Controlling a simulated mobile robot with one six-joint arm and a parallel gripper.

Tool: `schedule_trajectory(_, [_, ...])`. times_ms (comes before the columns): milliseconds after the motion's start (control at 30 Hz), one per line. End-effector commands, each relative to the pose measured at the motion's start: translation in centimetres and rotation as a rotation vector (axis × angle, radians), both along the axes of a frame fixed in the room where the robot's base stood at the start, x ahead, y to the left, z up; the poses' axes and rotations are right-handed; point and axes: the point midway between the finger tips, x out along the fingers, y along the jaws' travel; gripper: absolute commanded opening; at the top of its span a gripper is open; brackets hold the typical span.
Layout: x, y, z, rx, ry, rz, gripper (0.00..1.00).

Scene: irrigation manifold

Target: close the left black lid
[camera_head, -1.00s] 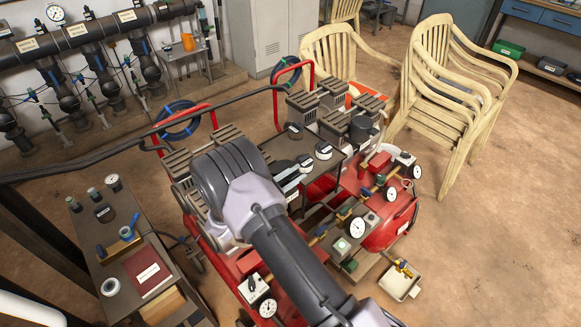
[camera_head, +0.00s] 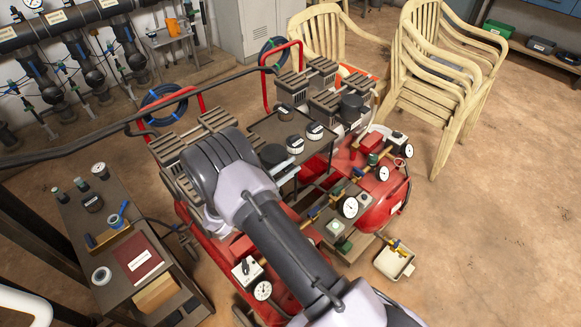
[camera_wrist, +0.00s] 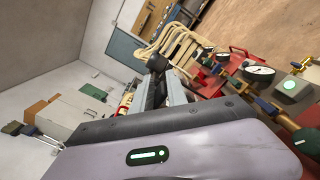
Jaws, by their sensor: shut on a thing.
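My gripper (camera_head: 284,166) is mostly hidden behind my own arm in the head view. Its pale jaw part shows beside a black round lid (camera_head: 272,154) over the dark plate on the red machine. In the wrist view, my gripper (camera_wrist: 157,72) has its fingers together on a dark round piece (camera_wrist: 157,62), which looks like this lid. I cannot tell whether the lid is seated or raised. Two more black round pieces with pale labels stand to its right, a nearer one (camera_head: 291,142) and a farther one (camera_head: 315,131).
Gauges (camera_head: 347,207) and brass fittings line the machine's right side. Its red handle (camera_head: 268,75) rises at the back. A side table (camera_head: 75,215) with small parts stands left. Stacked chairs (camera_head: 440,75) stand back right. The floor at right is clear.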

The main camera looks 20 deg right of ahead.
Motion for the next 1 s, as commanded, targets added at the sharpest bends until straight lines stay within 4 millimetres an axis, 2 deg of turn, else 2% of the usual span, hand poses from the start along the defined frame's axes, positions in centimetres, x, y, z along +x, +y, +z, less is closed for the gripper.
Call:
schedule_trajectory(33, [0.6,0.4,-0.3,0.003,0.009,0.024,0.00])
schedule_trajectory(267, [0.6,0.5,-0.3,0.003,0.009,0.024,0.00])
schedule_trajectory(300, [0.6,0.5,-0.3,0.003,0.009,0.025,0.26])
schedule_trajectory(333, [0.6,0.5,-0.3,0.003,0.009,0.025,0.31])
schedule_trajectory(633, [0.4,0.9,-0.2,0.003,0.009,0.025,0.31])
schedule_trajectory(767, [-0.4,2.8,0.0,0.003,0.009,0.028,0.31])
schedule_trajectory(1000, [-3.0,8.2,0.2,0.002,0.004,0.023,0.31])
